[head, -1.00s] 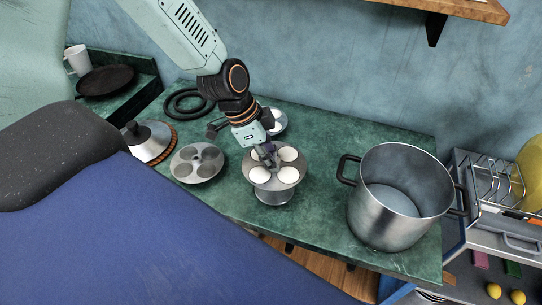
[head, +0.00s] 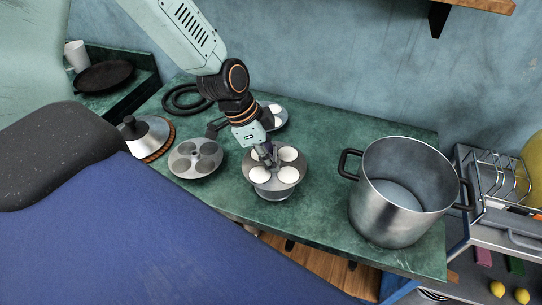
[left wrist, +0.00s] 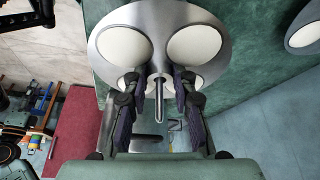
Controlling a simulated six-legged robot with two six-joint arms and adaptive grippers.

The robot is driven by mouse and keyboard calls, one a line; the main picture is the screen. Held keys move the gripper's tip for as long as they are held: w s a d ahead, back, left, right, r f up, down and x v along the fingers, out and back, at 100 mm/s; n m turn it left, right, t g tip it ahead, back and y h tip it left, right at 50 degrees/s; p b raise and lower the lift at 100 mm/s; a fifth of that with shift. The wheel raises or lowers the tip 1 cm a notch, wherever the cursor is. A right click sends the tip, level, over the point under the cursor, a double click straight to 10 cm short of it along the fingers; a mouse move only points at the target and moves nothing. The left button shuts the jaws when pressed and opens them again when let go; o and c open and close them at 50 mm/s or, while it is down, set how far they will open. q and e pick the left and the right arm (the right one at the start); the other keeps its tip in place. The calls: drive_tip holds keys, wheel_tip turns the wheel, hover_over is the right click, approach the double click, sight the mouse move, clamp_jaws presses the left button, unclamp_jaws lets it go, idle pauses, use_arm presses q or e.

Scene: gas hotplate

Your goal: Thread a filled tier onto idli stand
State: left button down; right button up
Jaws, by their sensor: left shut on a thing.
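The filled tier (head: 249,176), a round metal plate with white idlis in its cups, is level low over the idli stand (head: 275,194) in the head view. My left gripper (head: 268,158) comes down from above and is shut on the middle of this tier. In the left wrist view the tier (left wrist: 158,12) lies beyond the fingers (left wrist: 159,85). The thin rod of the stand (left wrist: 159,108) shows upright between the fingers, so the tier is around it. Whether the tier touches the part below is hidden. My right gripper is not in view.
An empty tier (head: 196,158) lies left of the stand. Another tier with idlis (head: 276,118) stands behind the gripper. A large open pot (head: 400,205) is to the right, with clear green counter (head: 320,190) between. A lid (head: 148,135) and black coil (head: 188,97) lie left.

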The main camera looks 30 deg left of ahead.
use_arm(q)
drive_tip(key=c, duration=1)
unclamp_jaws()
drive_tip(key=shift+r, duration=0.15)
drive_tip(key=v, duration=1.1)
drive_tip(key=shift+r, duration=0.4)
drive_tip(key=shift+s, duration=0.2)
